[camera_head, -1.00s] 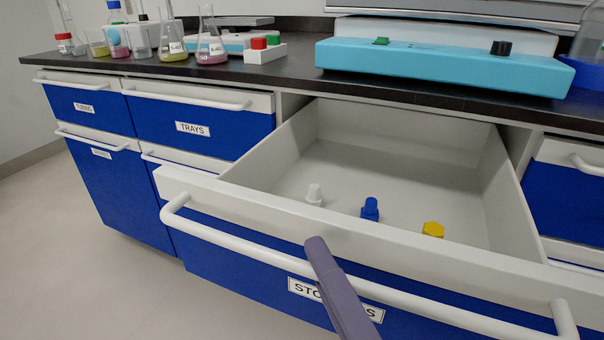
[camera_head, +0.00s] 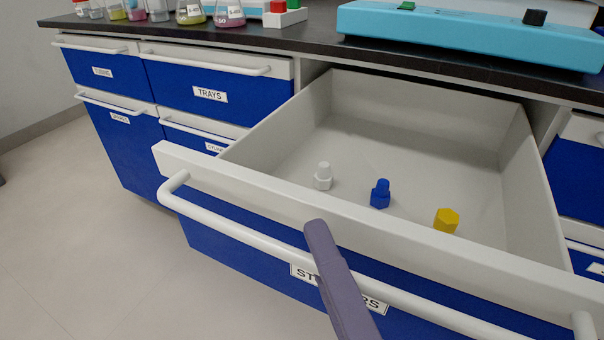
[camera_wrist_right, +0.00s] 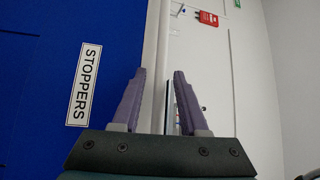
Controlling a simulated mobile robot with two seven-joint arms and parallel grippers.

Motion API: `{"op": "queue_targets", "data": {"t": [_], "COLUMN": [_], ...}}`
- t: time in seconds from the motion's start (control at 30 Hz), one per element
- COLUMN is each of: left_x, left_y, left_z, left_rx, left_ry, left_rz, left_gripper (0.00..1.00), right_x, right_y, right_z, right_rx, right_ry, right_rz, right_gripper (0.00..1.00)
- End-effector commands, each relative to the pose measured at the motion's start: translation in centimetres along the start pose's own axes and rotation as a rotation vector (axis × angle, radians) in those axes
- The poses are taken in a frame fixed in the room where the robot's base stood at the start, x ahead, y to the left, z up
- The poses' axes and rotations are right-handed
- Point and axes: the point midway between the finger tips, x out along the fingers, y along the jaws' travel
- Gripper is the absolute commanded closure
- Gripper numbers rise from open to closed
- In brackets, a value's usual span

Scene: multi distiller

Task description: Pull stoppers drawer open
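The stoppers drawer (camera_head: 390,228) is pulled far out below the counter, with a blue front and a white handle bar (camera_head: 240,234). Its label, partly hidden by my finger, reads STOPPERS in the right wrist view (camera_wrist_right: 84,85). A white stopper (camera_head: 323,176), a blue stopper (camera_head: 381,194) and a yellow stopper (camera_head: 446,221) stand inside it. My right gripper (camera_head: 318,230) is at the handle, with one purple finger over the bar. In the right wrist view the two fingers (camera_wrist_right: 160,75) flank the white bar closely. My left gripper is out of view.
The dark counter (camera_head: 300,40) carries a light-blue device (camera_head: 450,35), flasks (camera_head: 229,12) and a small rack (camera_head: 283,17). The trays drawer (camera_head: 212,85) and tubing drawer (camera_head: 100,70) are shut at left. The floor (camera_head: 80,240) at front left is clear.

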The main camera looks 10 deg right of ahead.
Motion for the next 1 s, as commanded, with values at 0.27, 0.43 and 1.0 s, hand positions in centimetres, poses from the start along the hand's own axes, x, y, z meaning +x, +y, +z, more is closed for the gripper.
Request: {"op": "queue_targets", "data": {"t": [0.27, 0.43, 1.0], "left_x": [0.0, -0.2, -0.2], "left_y": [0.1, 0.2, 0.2], "left_z": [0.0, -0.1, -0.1], "left_rx": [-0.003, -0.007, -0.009], "left_ry": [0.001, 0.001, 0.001], "left_rz": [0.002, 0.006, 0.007], "left_gripper": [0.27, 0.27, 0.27], "right_x": [-0.1, -2.1, -10.0], "right_y": [0.1, 0.1, 0.0], "right_z": [0.0, 0.0, 0.0], "right_rx": [0.000, 0.000, 0.000], "right_ry": [0.000, -0.002, 0.000], "right_rz": [0.001, 0.005, 0.000], "right_gripper": [0.54, 0.54, 0.54]}}
